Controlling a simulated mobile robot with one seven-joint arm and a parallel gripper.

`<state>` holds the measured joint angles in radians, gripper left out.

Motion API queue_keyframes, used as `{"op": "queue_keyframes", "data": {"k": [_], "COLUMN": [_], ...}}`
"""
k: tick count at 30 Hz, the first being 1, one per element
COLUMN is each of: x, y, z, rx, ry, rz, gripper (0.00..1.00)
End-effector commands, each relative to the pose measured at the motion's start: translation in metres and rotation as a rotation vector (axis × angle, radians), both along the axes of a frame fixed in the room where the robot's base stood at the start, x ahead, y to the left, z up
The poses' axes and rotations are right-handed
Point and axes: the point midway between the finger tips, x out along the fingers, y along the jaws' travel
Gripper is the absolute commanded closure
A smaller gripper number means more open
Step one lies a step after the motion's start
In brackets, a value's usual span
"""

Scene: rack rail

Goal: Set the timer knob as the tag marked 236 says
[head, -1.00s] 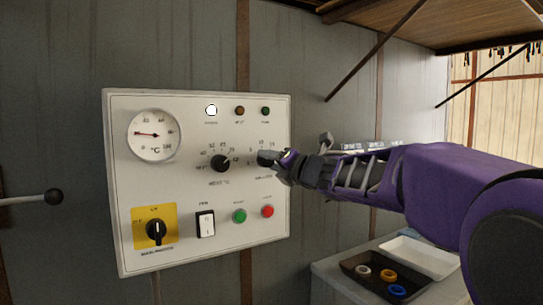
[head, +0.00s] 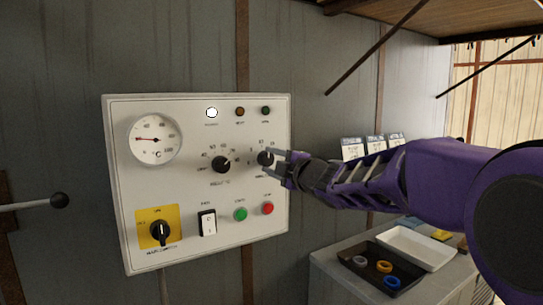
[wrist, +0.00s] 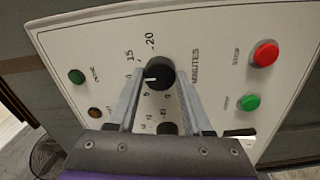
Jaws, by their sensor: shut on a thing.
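The timer knob (head: 265,158) is a round black knob at the right of the white control panel (head: 190,106). In the wrist view the timer knob (wrist: 160,73) sits beside the word MINUTES, and its white pointer line points left, just below the 15, toward a mark partly hidden by a finger. My gripper (head: 275,157) has its fingers on either side of the knob, shut on it. In the wrist view the two grey fingers of my gripper (wrist: 161,78) flank the knob. White tags (head: 352,148) (head: 375,145) show behind my arm; their writing is too small to read.
The panel also holds a heat knob (head: 221,164), a gauge (head: 154,139), a yellow-backed switch (head: 160,232), a rocker switch (head: 207,222), a green button (head: 240,214) and a red button (head: 267,208). A dark tray (head: 352,272) with rings stands at the lower right.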

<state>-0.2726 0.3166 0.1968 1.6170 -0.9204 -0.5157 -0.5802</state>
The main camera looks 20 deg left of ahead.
Motion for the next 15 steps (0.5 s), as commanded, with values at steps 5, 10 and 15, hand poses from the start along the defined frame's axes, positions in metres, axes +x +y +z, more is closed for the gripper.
{"op": "queue_keyframes", "data": {"k": [5,10,15], "x": [0.0007,0.0005,0.0003], "y": [-0.0011,-0.0009,-0.0005], "z": [0.003,0.0027,0.0025], "rx": [0.111,0.205,0.281], "ry": [0.124,0.233,0.321], "rz": [-0.002,-0.001,0.001], "gripper": [1.0,1.0,1.0]}}
